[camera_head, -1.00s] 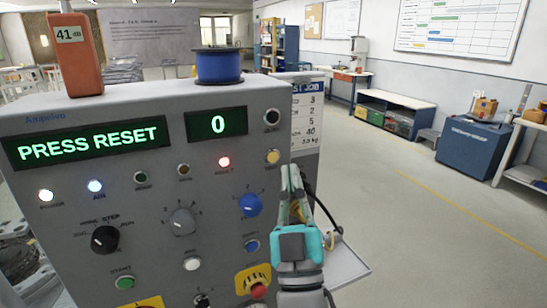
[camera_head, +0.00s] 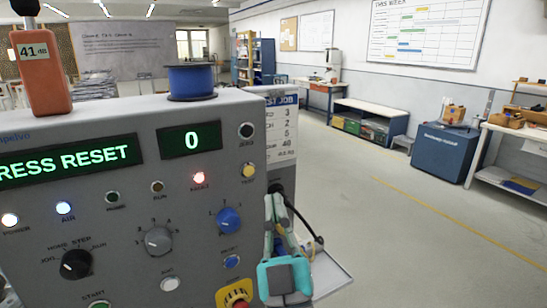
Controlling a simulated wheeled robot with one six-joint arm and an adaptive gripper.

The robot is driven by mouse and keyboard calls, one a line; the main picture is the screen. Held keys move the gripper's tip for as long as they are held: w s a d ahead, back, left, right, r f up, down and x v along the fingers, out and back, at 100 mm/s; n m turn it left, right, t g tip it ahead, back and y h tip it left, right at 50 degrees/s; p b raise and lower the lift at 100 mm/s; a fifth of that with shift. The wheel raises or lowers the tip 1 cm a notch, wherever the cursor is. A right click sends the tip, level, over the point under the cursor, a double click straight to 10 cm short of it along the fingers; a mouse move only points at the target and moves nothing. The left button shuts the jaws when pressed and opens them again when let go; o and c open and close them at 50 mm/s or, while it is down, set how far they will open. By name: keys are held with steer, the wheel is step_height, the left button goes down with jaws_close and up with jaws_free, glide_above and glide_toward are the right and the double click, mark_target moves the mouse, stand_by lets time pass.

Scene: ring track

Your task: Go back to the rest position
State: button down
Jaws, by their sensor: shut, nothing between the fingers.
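My gripper (camera_head: 270,204) is shut and empty, with its fingers pointing up and away from me. It is at the right edge of the grey control panel (camera_head: 120,215), beside the blue knob (camera_head: 229,220). I cannot tell whether it touches the panel. The panel's green display (camera_head: 70,162) reads "RESS RESET", its left end cut off, and the small counter display (camera_head: 189,140) shows 0. The red fault lamp (camera_head: 199,178) is lit. A red emergency button (camera_head: 237,295) on a yellow base shows at the bottom, left of my gripper.
An orange meter (camera_head: 41,75) and a blue spool (camera_head: 192,82) stand on the panel's top. A grey shelf (camera_head: 328,276) juts out at the panel's right. Open floor (camera_head: 400,230) lies to the right, before a blue cabinet (camera_head: 443,153) and a bench.

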steer(key=s+d+f+m+g+h, duration=0.15)
steer(key=s+d+f, duration=0.25)
steer(key=f, duration=0.5)
steer(key=s+d+f+g, duration=0.2)
steer(key=s+d+f, duration=0.25)
steer(key=f, duration=0.55)
steer(key=s+d+f+g+h, duration=0.1)
steer(key=s+d+f+g, duration=0.2)
steer(key=f, duration=0.6)
steer(key=s+d+f+m+g+h, duration=0.1)
steer(key=s+d+f+m, duration=0.1)
steer(key=s, duration=0.6)
steer(key=s+d+f+m+g+h, duration=0.1)
steer(key=s+d+f, duration=0.3)
steer(key=s, duration=0.5)
steer(key=s+d+f+m+g+h, duration=0.2)
steer(key=s+d+f, duration=0.2)
steer(key=s, duration=0.5)
steer(key=shift+s+d+m+h, duration=0.2)
steer(key=shift+d+m+h, duration=0.1)
steer(key=shift+m+h, duration=0.05)
